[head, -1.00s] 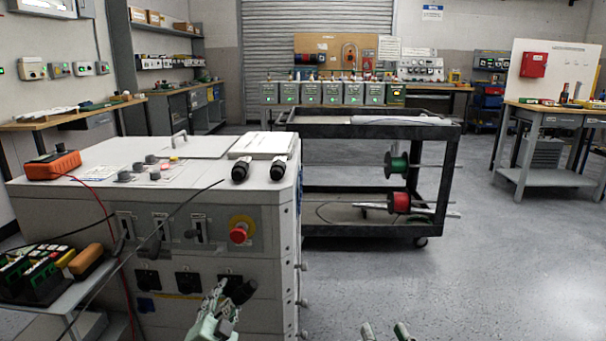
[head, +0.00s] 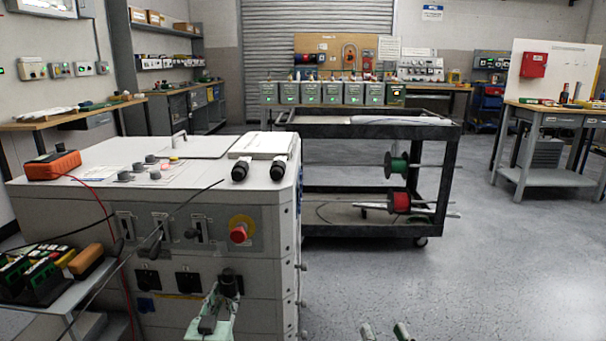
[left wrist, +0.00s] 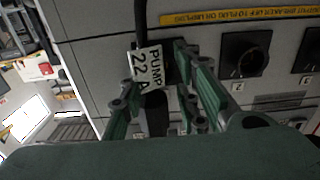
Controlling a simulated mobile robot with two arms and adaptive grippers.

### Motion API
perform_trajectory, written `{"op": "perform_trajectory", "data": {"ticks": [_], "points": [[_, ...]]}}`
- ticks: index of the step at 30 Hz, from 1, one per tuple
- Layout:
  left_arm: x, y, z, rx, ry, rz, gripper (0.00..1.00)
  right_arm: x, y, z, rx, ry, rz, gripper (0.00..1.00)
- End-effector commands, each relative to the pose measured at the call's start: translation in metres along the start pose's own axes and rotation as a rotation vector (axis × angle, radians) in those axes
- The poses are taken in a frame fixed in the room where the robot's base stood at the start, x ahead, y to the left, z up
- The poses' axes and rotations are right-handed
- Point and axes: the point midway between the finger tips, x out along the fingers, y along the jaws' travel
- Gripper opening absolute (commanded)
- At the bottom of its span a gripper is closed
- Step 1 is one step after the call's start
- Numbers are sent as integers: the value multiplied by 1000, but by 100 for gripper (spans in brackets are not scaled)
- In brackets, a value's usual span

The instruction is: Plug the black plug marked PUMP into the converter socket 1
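I cannot tell if the plug is seated. A socket labelled 2 (left wrist: 245,55) is beside it. My right gripper (head: 385,331) is empty, fingertips apart.
The grey converter cabinet (head: 90,235) carries breaker levers and a red stop button (head: 238,233). Two black connectors (head: 260,168) lie on its top. A side table (head: 45,308) with tools stands left.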

Motion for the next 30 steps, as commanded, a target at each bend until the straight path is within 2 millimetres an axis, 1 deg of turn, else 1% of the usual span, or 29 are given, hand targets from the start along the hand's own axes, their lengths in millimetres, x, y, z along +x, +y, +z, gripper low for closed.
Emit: {"op": "perform_trajectory", "data": {"ticks": [1, 2, 11, 16, 19, 23, 25, 27, 30], "points": [[0, 0, -1, 2, 2, 0, 29, 0, 0, 0, 0, 0, 0, 40], [0, 0, -1, 3, 2, 1, 27, 0, 0, 0, 0, 0, 0, 40], [0, 0, -1, 7, 2, 1, 1, 0, 0, 0, 0, 0, 1, 40], [0, 0, -2, 23, 3, 1, 0, 0, 0, 0, 0, -1, 1, 40], [0, 0, -2, 80, 3, 1, 0, 0, 0, 1, 0, -14, 1, 40], [0, 0, -2, 217, 2, 0, 0, -1, 1, 10, 0, -58, 2, 40], [0, 0, -2, 342, 2, 0, 0, -2, 2, 14, 0, -81, 4, 40], [0, 0, -1, 510, 2, 1, 0, -3, 2, 19, 0, -99, 5, 40], [0, 0, -1, 677, 2, 0, 0, -3, 2, 19, 0, -92, 5, 40]]}}
